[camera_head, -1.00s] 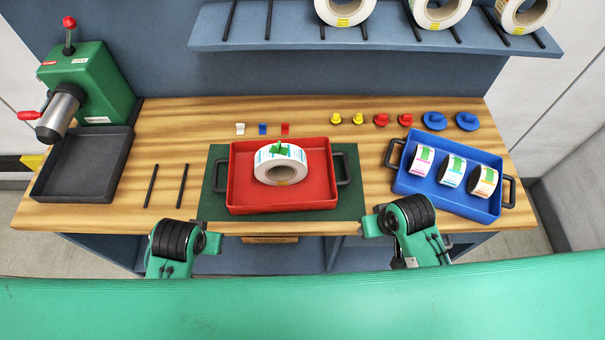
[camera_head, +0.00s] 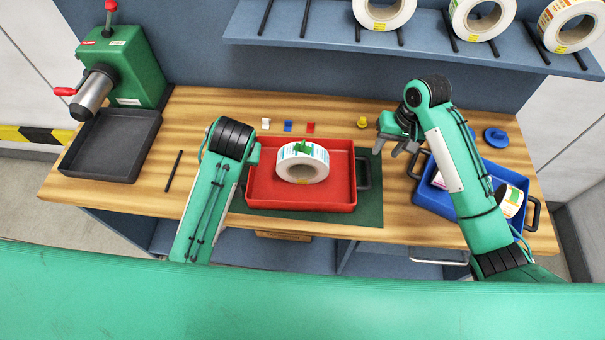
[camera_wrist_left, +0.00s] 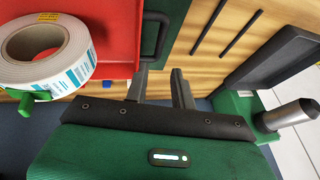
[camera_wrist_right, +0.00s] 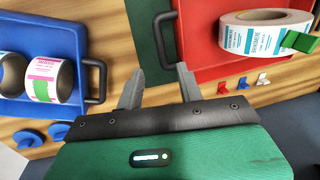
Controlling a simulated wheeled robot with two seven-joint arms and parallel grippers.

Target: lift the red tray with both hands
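The red tray (camera_head: 325,196) lies on a green mat (camera_head: 371,205) on the wooden bench, with a white label roll (camera_head: 291,170) inside. Its right black handle (camera_head: 363,172) shows clearly; its left handle (camera_wrist_left: 153,36) is hidden by my left arm in the head view but shows in the left wrist view. My left gripper (camera_wrist_left: 165,85) is open and empty, short of the left handle. My right gripper (camera_head: 388,150) is open and empty, just right of and above the right handle. In the right wrist view the right handle (camera_wrist_right: 163,40) lies ahead of the parted fingers (camera_wrist_right: 158,80).
A blue tray (camera_head: 431,199) with small rolls stands to the right, partly behind my right arm. A black tray (camera_head: 110,145) and a green machine (camera_head: 125,65) stand at left. Small coloured pieces lie behind the red tray. A shelf (camera_head: 420,45) with large rolls hangs above.

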